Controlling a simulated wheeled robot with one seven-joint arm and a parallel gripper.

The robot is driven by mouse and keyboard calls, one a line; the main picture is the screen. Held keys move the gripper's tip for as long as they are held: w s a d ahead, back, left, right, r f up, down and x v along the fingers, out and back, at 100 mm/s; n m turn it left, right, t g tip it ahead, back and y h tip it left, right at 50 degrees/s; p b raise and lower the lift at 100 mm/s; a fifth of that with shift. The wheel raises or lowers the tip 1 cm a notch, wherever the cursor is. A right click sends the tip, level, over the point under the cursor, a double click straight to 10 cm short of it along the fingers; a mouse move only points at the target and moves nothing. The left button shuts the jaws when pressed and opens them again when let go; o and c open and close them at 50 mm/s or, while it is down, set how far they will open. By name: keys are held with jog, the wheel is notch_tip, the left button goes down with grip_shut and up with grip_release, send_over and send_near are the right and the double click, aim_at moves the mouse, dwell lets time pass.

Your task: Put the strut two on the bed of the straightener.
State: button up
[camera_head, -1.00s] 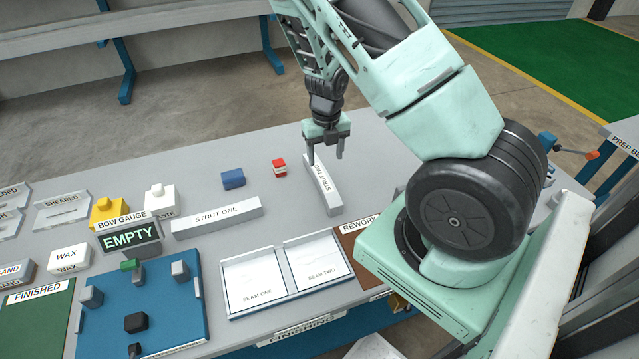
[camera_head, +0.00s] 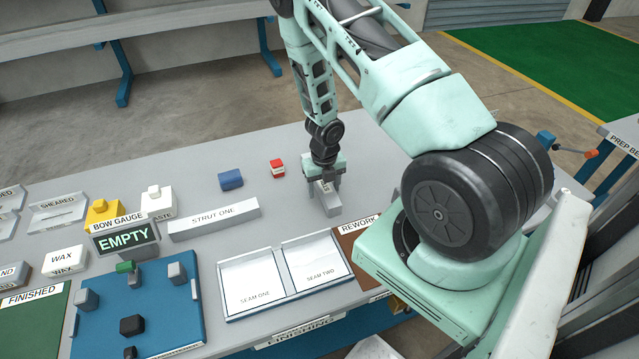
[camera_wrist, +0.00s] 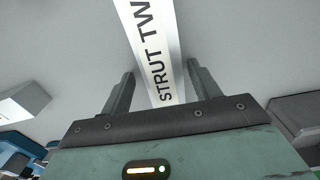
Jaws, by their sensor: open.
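Strut two (camera_head: 328,204) is a light grey bar lying on the grey bench, partly hidden by my gripper in the head view. In the wrist view, strut two (camera_wrist: 152,48) shows its black lettering and runs away between my fingers. My gripper (camera_head: 329,187) is low over the strut, pointing down. Its fingers are open, one on each side of the bar, with a visible gap on both sides in the wrist view (camera_wrist: 161,90).
Two white seam trays (camera_head: 284,305) and a brown rework area (camera_head: 352,243) lie in front. A blue pegged plate (camera_head: 165,320) is at front left.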

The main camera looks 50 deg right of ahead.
grip_shut()
